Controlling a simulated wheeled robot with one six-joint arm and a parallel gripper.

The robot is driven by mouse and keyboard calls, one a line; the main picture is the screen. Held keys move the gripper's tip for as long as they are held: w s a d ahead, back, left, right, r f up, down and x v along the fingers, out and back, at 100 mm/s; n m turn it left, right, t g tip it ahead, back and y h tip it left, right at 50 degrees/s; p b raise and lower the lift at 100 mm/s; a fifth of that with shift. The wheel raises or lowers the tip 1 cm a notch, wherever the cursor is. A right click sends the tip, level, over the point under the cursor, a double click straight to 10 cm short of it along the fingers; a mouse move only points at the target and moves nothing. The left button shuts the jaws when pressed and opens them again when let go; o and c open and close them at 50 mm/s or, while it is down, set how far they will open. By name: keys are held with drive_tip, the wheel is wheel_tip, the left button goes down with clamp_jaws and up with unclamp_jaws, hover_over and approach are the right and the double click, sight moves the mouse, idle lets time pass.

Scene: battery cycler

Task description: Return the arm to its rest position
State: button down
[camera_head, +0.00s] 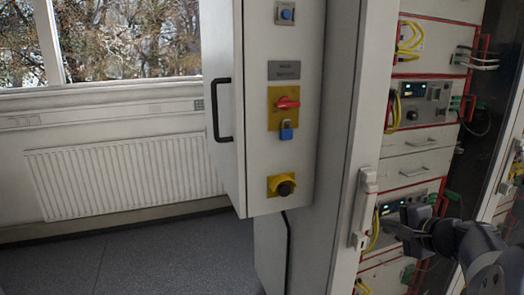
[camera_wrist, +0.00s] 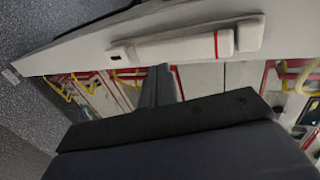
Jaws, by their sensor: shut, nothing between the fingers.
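My gripper (camera_head: 394,228) is at the lower right of the head view, at the end of my dark grey arm. It is shut and empty. It appears in front of the cycler rack (camera_head: 408,165), just right of the white door handle (camera_head: 363,205). I cannot tell whether it touches anything. In the wrist view, the dark fingers (camera_wrist: 160,86) are together and point toward the rack. The white handle (camera_wrist: 190,45) with a red band lies above them, on the pale frame.
A control cabinet (camera_head: 285,150) with a red switch (camera_head: 287,103) and a black knob (camera_head: 286,188) stands at centre. Yellow cables (camera_head: 396,110) and red-edged units fill the rack. A glass door (camera_head: 495,130) is at the right. Open floor (camera_head: 130,255) lies left, before a radiator (camera_head: 125,175).

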drive_tip(key=shift+s+a+r+g+p, duration=0.15)
drive_tip(key=shift+r+g+p, duration=0.2)
drive_tip(key=shift+p, duration=0.75)
drive_tip(key=shift+s+d+r, duration=0.1)
drive_tip(key=shift+s+d, duration=0.1)
drive_tip(key=shift+s, duration=0.2)
drive_tip(key=w+f+t+b, duration=0.1)
drive_tip(key=f+b, duration=0.1)
drive_tip(key=b, duration=0.4)
drive_tip(key=shift+w, duration=0.2)
drive_tip(key=f+t+b, duration=0.1)
drive_tip(key=b, duration=0.6)
drive_tip(key=shift+f+t+b, duration=0.2)
drive_tip(key=shift+t+b, duration=0.15)
